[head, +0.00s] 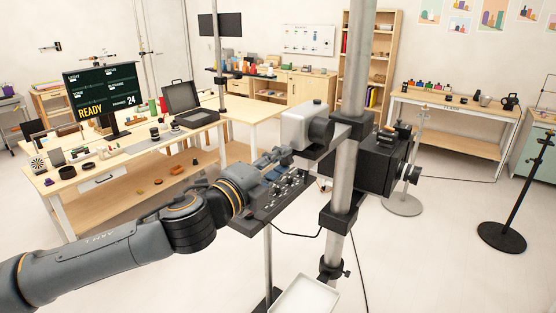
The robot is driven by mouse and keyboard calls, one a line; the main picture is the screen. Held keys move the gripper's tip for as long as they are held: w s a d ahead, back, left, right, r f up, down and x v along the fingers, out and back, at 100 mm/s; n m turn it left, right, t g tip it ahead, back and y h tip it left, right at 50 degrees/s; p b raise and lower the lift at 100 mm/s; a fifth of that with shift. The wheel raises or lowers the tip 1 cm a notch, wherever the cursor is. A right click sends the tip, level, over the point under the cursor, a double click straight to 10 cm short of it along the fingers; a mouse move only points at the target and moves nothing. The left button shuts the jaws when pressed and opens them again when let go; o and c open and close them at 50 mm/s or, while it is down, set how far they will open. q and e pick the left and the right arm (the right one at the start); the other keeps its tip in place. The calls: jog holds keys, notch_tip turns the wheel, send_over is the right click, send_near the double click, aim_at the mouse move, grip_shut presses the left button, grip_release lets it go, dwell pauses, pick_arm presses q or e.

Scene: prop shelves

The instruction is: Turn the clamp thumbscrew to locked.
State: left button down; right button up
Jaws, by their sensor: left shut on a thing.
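My left gripper (278,157) reaches in from the left and is shut at the near side of a pale grey, box-shaped head (304,124) beside an upright metal post (345,185). It appears to hold the clamp thumbscrew, but the fingers and their surroundings hide it, so its turn position cannot be told. The dark clamp collar (338,219) grips the post lower down. A small dark collar with a side knob (338,268) sits near the post's foot. My right gripper is not in view.
A dark panel with small knobs (262,212) lies just below my left gripper. A large black lamp housing (382,165) is behind the post. A white tray (303,297) is below. A workbench (100,190) stands at left; open floor (440,265) lies at right.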

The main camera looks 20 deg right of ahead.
pick_arm(q)
jog(key=m+p, duration=0.1)
jog(key=m, duration=0.5)
jog(key=shift+m, duration=0.3)
jog(key=m, duration=0.3)
jog(key=shift+p, duration=0.35)
jog(key=shift+m, duration=1.5)
jog(key=shift+f, duration=0.1)
jog(key=c, duration=1)
grip_release()
jog(key=shift+s, duration=0.1)
jog(key=v, duration=1.1)
jog(key=shift+s+a, duration=0.25)
jog(key=shift+a, duration=0.1)
